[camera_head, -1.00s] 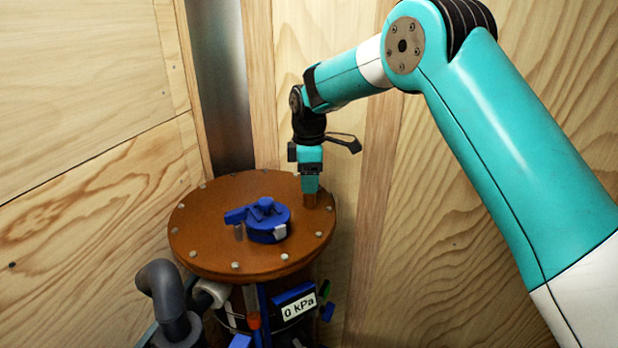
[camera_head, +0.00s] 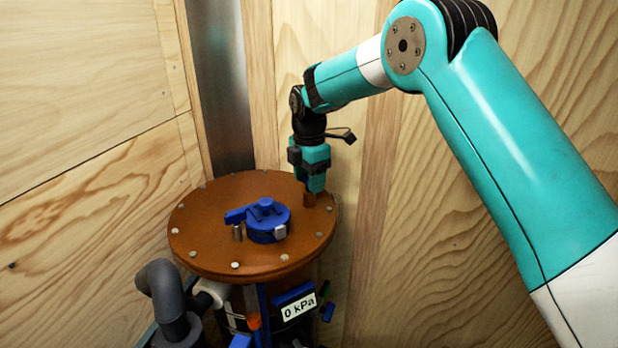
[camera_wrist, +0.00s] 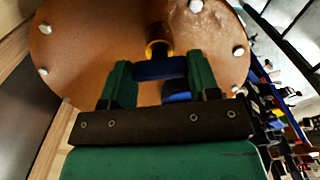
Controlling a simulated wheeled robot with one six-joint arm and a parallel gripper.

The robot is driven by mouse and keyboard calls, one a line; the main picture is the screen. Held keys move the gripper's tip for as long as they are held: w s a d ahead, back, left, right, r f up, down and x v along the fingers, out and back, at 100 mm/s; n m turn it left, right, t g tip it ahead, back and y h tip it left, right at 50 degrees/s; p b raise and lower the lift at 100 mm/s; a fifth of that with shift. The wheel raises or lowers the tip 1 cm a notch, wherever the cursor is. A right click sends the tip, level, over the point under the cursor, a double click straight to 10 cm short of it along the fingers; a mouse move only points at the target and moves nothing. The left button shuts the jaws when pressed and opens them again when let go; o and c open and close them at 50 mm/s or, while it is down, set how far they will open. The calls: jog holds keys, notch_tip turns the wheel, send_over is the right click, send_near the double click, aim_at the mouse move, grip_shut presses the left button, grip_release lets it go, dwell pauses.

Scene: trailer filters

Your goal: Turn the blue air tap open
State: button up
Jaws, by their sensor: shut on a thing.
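The blue air tap's handle (camera_wrist: 158,69) is a short blue bar between my gripper's two green fingers (camera_wrist: 160,72) in the wrist view. A brass-coloured fitting (camera_wrist: 158,47) shows just beyond it. In the head view my gripper (camera_head: 315,190) points down at the right edge of the round brown lid (camera_head: 210,255). It is shut on the tap's handle. A small brown stub (camera_head: 309,200) shows under the fingers there; the handle itself is hidden by them.
A blue fitting with a lever (camera_head: 267,222) sits mid-lid, left of my gripper. A gauge reading 0 kPa (camera_head: 299,306) is below the lid's front. A grey pipe (camera_head: 165,290) stands front left. Wooden walls (camera_head: 480,240) close in behind and right.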

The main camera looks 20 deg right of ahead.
jog(key=shift+r, duration=0.15)
jog(key=o, duration=0.9)
notch_tip(320, 180, up, 17)
jog(key=shift+r+b, duration=0.15)
jog(key=shift+b, duration=1.1)
jog(key=s+a+f+m+y+b, duration=0.1)
jog(key=s+f+m, duration=0.3)
jog(key=s, duration=0.8)
jog(key=s+a+f+m+y+b, duration=0.1)
jog(key=s+f+m, duration=0.4)
jog(key=s, duration=0.8)
jog(key=s+a+f+m+y+b, duration=0.2)
jog(key=s+f+m, duration=0.3)
jog(key=s, duration=0.7)
jog(key=shift+s+a+f+b, duration=0.2)
jog(key=shift+f+b, duration=0.2)
jog(key=shift+s+a+f+b, duration=0.15)
jog(key=shift+f+b, duration=0.25)
